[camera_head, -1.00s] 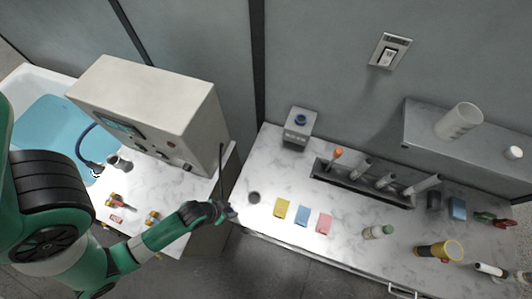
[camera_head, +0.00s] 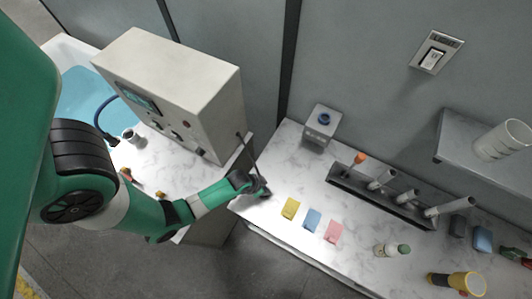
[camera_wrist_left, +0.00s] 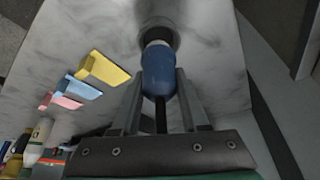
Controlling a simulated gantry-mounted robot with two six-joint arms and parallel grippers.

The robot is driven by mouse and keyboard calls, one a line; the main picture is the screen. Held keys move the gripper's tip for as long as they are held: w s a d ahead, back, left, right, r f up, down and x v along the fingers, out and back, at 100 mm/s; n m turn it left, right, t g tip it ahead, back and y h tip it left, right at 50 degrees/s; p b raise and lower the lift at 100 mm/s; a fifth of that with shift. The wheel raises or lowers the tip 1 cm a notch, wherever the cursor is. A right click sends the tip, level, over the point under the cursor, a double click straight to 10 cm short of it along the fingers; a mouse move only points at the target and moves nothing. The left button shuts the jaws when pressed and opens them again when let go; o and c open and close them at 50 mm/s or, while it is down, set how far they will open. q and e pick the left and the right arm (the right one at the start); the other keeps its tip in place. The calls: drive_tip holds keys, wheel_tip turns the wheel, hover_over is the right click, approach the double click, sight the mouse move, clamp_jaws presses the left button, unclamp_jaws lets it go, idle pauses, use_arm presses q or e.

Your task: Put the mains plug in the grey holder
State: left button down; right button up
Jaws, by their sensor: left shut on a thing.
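A dark plug (camera_head: 112,141) on a blue cable hangs at the left side of the beige instrument box, and I take it for the mains plug. A small grey cup (camera_head: 128,134) stands close beside it, likely the grey holder. My left gripper (camera_head: 262,192) is away from both, at the left corner of the marble counter. In the left wrist view its fingers (camera_wrist_left: 160,85) are shut on a blue rounded body (camera_wrist_left: 158,72) with a pale collar. Its far end meets or overlaps a dark round piece (camera_wrist_left: 158,33) on the counter; contact is unclear. My right gripper is not in view.
The beige instrument box (camera_head: 170,85) stands left of the gripper. Yellow, blue and pink pads (camera_head: 312,220) lie to the right. A dark rack (camera_head: 380,197) with several upright tools and a grey box with a blue top (camera_head: 321,124) stand behind. A gap separates the two counters.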

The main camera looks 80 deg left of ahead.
use_arm(q)
drive_tip(key=shift+s+b+x, duration=0.2)
drive_tip(key=shift+b+x, duration=0.25)
drive_tip(key=shift+x, duration=0.5)
drive_tip(key=shift+s+b+x, duration=0.2)
drive_tip(key=shift+b+x, duration=0.2)
drive_tip(key=shift+x, duration=0.6)
drive_tip(key=shift+f, duration=0.25)
drive_tip(key=shift+c, duration=2.1)
unclamp_jaws()
drive_tip(key=shift+d, duration=0.1)
drive_tip(key=p+v, duration=0.8)
drive_tip(key=v, duration=0.4)
drive_tip(key=shift+r, duration=0.1)
